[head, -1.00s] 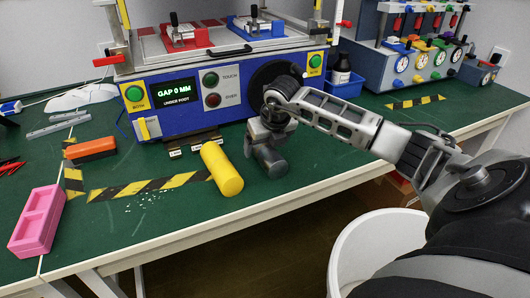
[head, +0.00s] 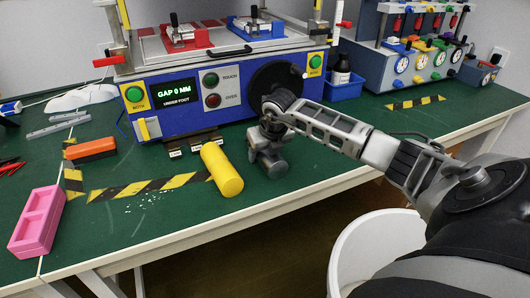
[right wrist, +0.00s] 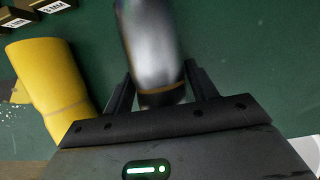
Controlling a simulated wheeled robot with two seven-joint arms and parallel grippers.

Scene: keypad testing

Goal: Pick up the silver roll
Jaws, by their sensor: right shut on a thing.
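The silver roll (right wrist: 150,45) is a shiny grey cylinder in the right wrist view, running up past the top edge of the picture. My right gripper (right wrist: 158,88) is shut on its near end, with one dark finger on each side. In the head view my right gripper (head: 270,163) is low over the green table, just right of the yellow roll (head: 222,170). I cannot make out the silver roll clearly there, as the gripper covers it. The yellow roll also shows left of the fingers in the right wrist view (right wrist: 48,85). My left gripper is not in view.
The blue testing machine (head: 160,125) stands just behind the gripper, its dark round wheel (head: 268,80) close to my wrist. A pink block (head: 37,222) and an orange block (head: 92,148) lie at the left. The table's front edge is near; a white bin (head: 345,245) stands below.

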